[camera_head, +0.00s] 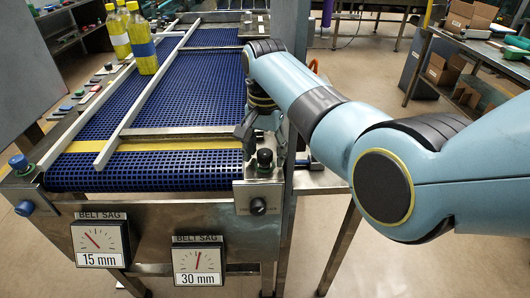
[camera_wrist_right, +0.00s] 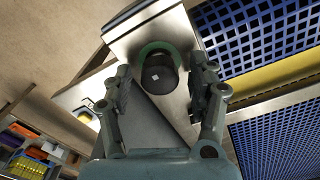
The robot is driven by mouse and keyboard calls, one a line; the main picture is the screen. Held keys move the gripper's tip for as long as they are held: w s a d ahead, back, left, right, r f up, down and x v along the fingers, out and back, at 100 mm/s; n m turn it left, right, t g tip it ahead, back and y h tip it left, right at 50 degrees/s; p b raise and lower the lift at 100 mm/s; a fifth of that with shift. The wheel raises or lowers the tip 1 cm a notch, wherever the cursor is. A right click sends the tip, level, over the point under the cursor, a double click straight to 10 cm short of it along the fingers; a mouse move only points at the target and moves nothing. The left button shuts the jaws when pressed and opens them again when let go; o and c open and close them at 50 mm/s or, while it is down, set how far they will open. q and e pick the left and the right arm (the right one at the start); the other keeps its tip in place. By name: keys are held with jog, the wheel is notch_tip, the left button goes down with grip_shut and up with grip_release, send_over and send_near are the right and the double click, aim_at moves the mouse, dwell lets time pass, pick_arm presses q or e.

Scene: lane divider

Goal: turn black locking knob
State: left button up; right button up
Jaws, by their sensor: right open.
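A black locking knob (camera_head: 265,157) stands on the metal bracket at the right front corner of the conveyor. In the right wrist view the black knob (camera_wrist_right: 160,76) has a round dark top with a small pale mark and a green ring around its base. My right gripper (camera_head: 264,137) is open and points down just above the knob. In the right wrist view one finger is on each side of the knob, with visible gaps. The left gripper is not in view.
The blue conveyor belt (camera_head: 165,85) has a pale lane divider rail (camera_head: 140,100) along it. Yellow bottles (camera_head: 141,40) stand at the far left. Another black knob (camera_head: 258,206) faces forward below the bracket. Two belt sag gauges (camera_head: 198,261) hang at the front.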

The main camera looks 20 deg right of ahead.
jog(key=shift+f, duration=0.25)
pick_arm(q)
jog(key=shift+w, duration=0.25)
pick_arm(e)
jog(key=shift+c, duration=0.2)
jog(key=c, duration=1.2)
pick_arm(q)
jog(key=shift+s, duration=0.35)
pick_arm(e)
jog(key=shift+o, duration=0.2)
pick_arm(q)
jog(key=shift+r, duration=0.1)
